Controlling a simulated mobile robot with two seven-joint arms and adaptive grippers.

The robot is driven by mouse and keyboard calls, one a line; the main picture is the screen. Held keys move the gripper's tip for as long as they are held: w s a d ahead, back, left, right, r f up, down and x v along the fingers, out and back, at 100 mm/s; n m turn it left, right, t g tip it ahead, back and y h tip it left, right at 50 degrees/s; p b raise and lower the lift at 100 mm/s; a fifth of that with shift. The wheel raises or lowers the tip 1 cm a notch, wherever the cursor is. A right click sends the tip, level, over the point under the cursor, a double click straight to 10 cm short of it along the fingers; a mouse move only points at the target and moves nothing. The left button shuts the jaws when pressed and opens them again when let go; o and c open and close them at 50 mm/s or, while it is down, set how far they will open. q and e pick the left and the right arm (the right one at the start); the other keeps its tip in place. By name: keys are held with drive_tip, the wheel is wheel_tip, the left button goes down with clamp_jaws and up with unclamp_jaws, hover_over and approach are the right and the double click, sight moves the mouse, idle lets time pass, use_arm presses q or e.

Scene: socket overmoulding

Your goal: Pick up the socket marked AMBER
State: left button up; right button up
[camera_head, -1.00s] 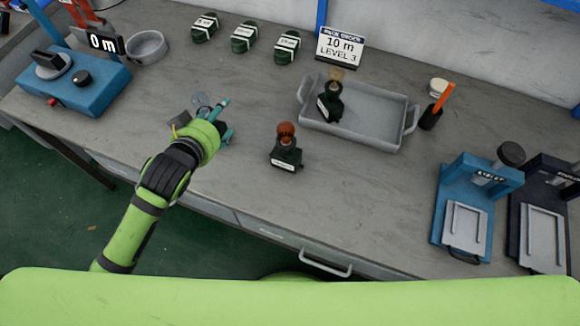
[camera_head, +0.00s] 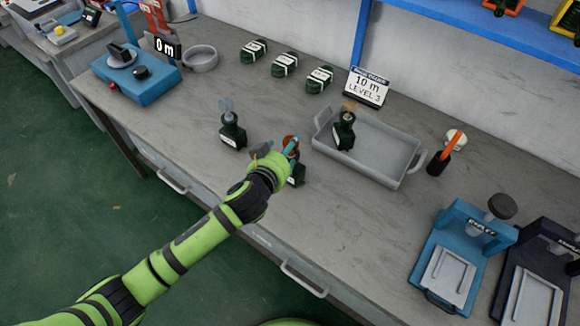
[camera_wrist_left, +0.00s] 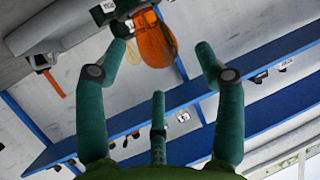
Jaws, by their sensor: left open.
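Three dark sockets with coloured tops stand upright on the bench area. One with an orange-brown top (camera_head: 297,177) is partly hidden behind my left gripper (camera_head: 276,150). One with a clear grey top (camera_head: 232,132) stands to its left. One with a tan top (camera_head: 344,132) stands in the grey tray. Their labels are too small to read, so I cannot tell which says AMBER. In the left wrist view, the orange top (camera_wrist_left: 154,43) shows between the spread teal fingers of the left gripper (camera_wrist_left: 160,58). The gripper is open; contact is not visible.
The tray (camera_head: 385,178) is right of the gripper. Behind are several dark strapped bundles (camera_head: 285,64) and a "10 m LEVEL 3" sign (camera_head: 367,88). A blue device (camera_head: 138,76) stands at left, presses (camera_head: 462,255) at right.

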use_arm(q)
drive_tip(key=shift+x, duration=1.5)
drive_tip(key=shift+s, duration=0.1)
clamp_jaws()
